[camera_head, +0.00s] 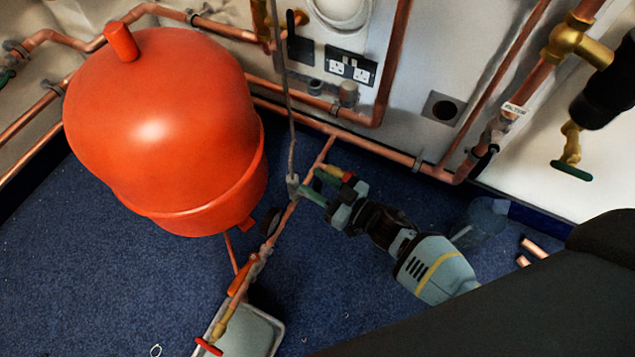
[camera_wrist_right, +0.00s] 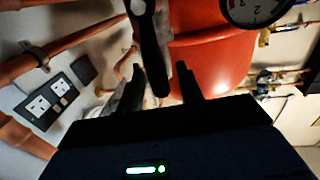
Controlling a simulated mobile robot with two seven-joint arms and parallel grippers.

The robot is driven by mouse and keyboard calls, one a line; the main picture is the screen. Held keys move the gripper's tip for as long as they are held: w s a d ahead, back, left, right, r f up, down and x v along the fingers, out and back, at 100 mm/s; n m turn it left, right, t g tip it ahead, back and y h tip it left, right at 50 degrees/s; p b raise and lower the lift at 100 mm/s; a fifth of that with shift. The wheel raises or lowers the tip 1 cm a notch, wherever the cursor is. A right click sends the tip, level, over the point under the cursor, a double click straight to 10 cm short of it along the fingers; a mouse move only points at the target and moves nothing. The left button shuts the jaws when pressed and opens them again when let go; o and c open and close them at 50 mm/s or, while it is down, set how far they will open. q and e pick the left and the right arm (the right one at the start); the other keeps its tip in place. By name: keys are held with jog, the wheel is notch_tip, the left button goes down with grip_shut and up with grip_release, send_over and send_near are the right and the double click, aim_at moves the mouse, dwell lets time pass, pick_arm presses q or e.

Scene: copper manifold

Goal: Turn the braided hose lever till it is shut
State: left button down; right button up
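The braided hose (camera_head: 289,120) hangs down in the head view and ends at a fitting on a copper pipe, beside the red vessel. My right gripper (camera_head: 308,182) reaches in from the right to this fitting. In the right wrist view a dark lever (camera_wrist_right: 150,45) with a silver bolt at its upper end reaches down between the two fingers of my right gripper (camera_wrist_right: 162,80). The fingers are apart, with a visible gap on the lever's right side; I cannot tell whether the left finger touches it. In the head view I cannot make the lever out apart from the gripper. My left gripper is not in view.
The large red vessel (camera_head: 165,130) stands close left of the gripper. A pressure gauge (camera_wrist_right: 257,8) is near the fingers. Copper pipes and a double socket (camera_head: 350,67) line the wall behind. A grey tray (camera_head: 262,335) is on the blue floor below an orange-handled pipe.

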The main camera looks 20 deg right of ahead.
jog(key=c, duration=0.7)
grip_shut()
